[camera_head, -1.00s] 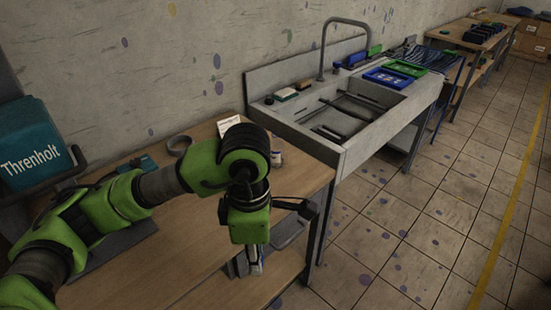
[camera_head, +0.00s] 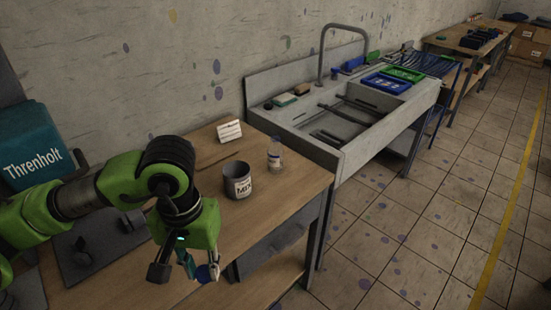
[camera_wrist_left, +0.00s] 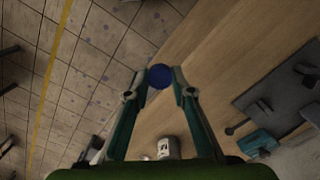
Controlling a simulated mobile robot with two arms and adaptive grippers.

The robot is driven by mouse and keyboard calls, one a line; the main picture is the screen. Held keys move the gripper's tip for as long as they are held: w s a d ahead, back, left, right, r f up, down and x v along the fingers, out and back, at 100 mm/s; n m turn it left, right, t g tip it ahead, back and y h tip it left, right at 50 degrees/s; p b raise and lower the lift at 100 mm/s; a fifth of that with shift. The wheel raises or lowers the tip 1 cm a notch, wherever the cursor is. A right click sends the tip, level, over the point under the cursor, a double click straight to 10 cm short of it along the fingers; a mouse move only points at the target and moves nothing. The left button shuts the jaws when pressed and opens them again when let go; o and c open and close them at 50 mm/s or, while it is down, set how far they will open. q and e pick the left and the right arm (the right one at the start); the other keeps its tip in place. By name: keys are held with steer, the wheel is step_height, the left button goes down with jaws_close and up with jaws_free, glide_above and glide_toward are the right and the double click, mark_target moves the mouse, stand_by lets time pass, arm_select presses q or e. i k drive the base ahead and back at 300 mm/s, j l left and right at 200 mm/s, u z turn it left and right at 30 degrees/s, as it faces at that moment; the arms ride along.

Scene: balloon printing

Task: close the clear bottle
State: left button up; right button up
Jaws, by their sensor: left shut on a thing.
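The clear bottle (camera_head: 275,155) stands upright on the wooden table near its right edge, next to the sink. Its top looks small and I cannot make out its opening. My left gripper (camera_head: 204,271) is at the table's front edge, left of and nearer than the bottle, well apart from it. It is shut on a round blue cap (camera_head: 207,273). In the left wrist view the blue cap (camera_wrist_left: 159,76) sits between the two fingertips (camera_wrist_left: 155,80). My right gripper is in no view.
A grey cup marked MIX (camera_head: 238,180) stands left of the bottle. A small white card (camera_head: 229,131) stands behind it. A dark mat (camera_head: 85,255) lies at the left. The sink (camera_head: 345,125) adjoins the table on the right. The table between cup and front edge is clear.

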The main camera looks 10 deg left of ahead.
mark_target(274, 150)
steer(key=i+l+u, duration=0.85)
steer(key=l, duration=0.2)
steer(key=i+l+u, duration=0.25)
steer(key=l, duration=0.25)
